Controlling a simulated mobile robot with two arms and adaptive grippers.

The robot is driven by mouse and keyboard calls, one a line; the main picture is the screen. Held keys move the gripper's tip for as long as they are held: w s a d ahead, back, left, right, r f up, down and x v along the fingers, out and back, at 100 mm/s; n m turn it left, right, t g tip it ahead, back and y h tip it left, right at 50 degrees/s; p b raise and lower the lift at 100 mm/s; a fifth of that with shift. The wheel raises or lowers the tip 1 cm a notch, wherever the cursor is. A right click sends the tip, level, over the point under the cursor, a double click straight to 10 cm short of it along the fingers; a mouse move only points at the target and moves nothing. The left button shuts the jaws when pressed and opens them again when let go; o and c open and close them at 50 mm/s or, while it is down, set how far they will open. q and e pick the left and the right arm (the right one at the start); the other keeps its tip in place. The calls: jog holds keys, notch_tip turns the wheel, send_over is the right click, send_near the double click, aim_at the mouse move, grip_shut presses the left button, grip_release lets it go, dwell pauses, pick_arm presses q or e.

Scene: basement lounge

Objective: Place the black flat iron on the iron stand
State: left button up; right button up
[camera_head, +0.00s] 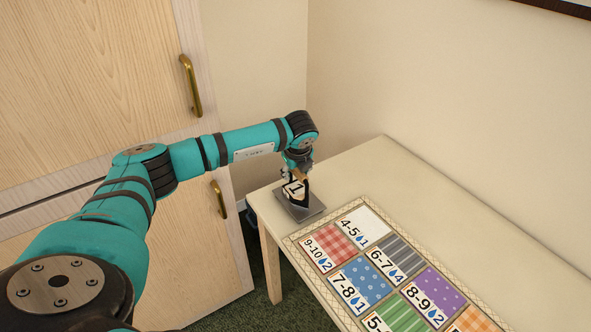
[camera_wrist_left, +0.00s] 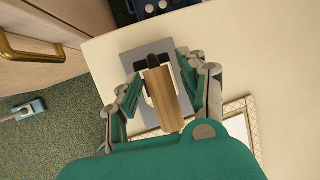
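The black flat iron (camera_head: 306,192), with a wooden handle and a label reading 1, is upright on the grey iron stand (camera_head: 304,213) at the table's near left corner. My left gripper (camera_head: 299,168) is directly over the iron. In the left wrist view the wooden handle (camera_wrist_left: 163,98) lies between the two fingers of my left gripper (camera_wrist_left: 159,66). The fingers look spread, with a gap beside the handle. The grey stand (camera_wrist_left: 137,60) shows beneath; most of the iron's body is hidden by the handle. My right gripper is not in view.
A patterned board (camera_head: 290,240) with numbered, coloured cloth squares lies on the cream table (camera_head: 385,150) beside the stand. A wooden cabinet (camera_head: 90,70) with brass handles stands at left, and the wall is behind. The table's back strip is clear.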

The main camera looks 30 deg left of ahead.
pick_arm(q)
jog(key=b+v, duration=0.2)
jog(key=v, duration=1)
